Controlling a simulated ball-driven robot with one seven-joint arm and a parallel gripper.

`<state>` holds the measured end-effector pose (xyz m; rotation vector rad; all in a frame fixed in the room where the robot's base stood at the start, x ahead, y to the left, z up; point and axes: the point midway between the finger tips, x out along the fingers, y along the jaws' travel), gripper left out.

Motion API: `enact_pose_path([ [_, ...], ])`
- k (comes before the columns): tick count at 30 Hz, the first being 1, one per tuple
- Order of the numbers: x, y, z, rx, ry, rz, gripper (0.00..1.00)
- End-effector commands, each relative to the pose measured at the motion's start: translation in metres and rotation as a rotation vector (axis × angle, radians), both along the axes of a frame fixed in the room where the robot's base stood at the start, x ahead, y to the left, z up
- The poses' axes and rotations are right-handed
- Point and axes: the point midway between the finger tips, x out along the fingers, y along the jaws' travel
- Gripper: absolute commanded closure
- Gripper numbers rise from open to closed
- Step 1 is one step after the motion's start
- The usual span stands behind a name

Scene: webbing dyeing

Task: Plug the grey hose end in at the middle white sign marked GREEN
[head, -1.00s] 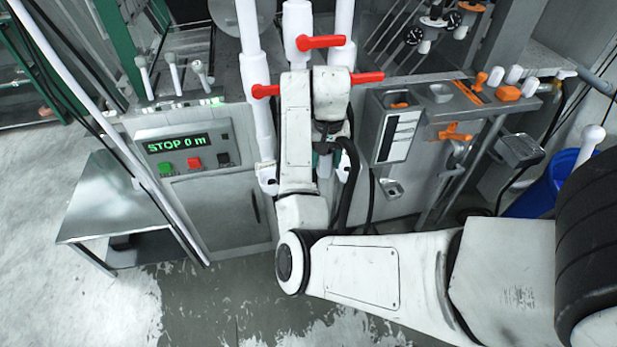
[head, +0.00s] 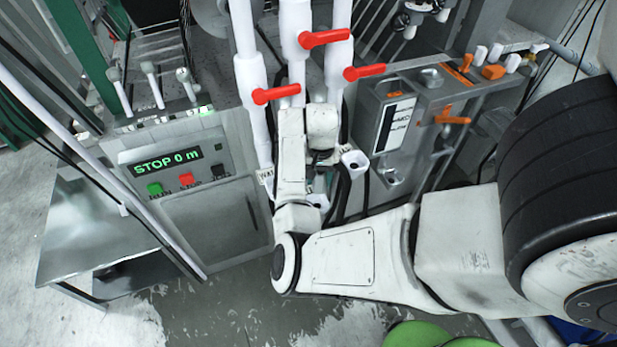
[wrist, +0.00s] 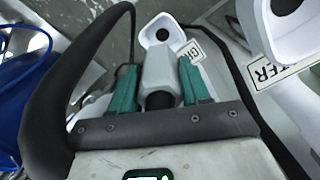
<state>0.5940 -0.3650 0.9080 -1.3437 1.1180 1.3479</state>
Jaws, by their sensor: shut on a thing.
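My gripper (wrist: 157,88) has teal fingers and is shut on the light grey hose end (wrist: 158,68) in the wrist view. A black hose (wrist: 45,100) loops around at the left of it. Just beyond the hose end is a white socket piece (wrist: 163,22) with a dark round hole. A partly covered white sign (wrist: 190,50) beside it starts with "G". The hose end overlaps the lower part of this piece in the picture; I cannot tell whether they touch. In the head view my arm mostly hides the gripper and hose end.
Another white socket with a sign ending in "TER" (wrist: 264,74) is at the right in the wrist view. In the head view, white pipes with red levers (head: 325,39) rise behind my arm. A control panel (head: 170,163) reading STOP 0 m stands left.

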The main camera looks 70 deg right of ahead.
Motion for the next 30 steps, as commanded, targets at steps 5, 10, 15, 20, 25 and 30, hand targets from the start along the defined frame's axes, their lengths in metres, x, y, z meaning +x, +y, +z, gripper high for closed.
enact_pose_path([
  [5,-0.001,0.002,-0.016,0.001,-0.003,-0.003,0.92],
  [10,-0.001,0.002,-0.021,0.001,-0.003,-0.004,0.92],
  [15,-0.001,0.002,-0.029,0.001,-0.003,-0.003,0.92],
  [20,-0.001,0.002,-0.039,0.001,-0.003,-0.004,0.92],
  [25,-0.001,0.002,-0.050,0.001,-0.004,-0.004,0.92],
  [30,-0.001,0.002,-0.060,0.001,-0.004,-0.004,0.92],
])
